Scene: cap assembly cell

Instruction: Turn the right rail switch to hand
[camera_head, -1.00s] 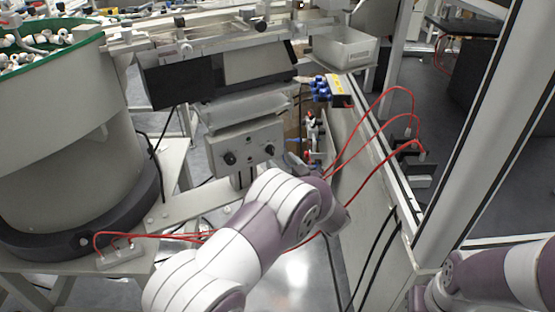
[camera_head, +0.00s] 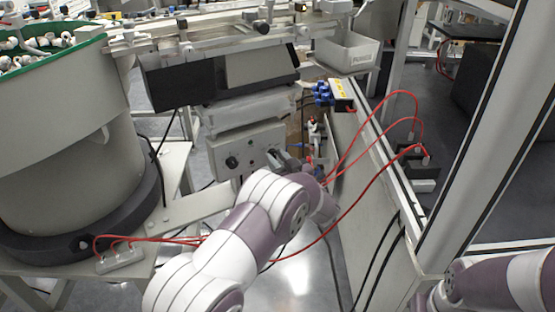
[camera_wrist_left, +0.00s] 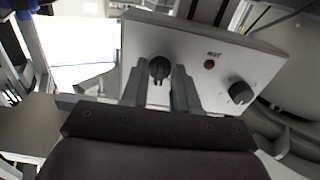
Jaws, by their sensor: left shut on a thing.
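A grey control box (camera_head: 238,146) carries two black rotary switches. The left switch (camera_head: 232,162) is bare in the head view. My left gripper (camera_head: 276,158) is at the box's right end and hides the right rail switch in that view. In the left wrist view my left gripper (camera_wrist_left: 161,86) has its two fingers around the black knob of the right rail switch (camera_wrist_left: 160,68), shut on it. The other knob (camera_wrist_left: 240,92) and a small red part (camera_wrist_left: 210,65) also show on the box face. Only part of my right arm shows at the lower right; its gripper is out of view.
A large bowl feeder (camera_head: 70,140) with a green rim stands at the left. Red cables (camera_head: 375,165) loop to the right of my left gripper. A grey bin (camera_head: 348,55) sits above right, and a frame post (camera_head: 480,130) stands at the right.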

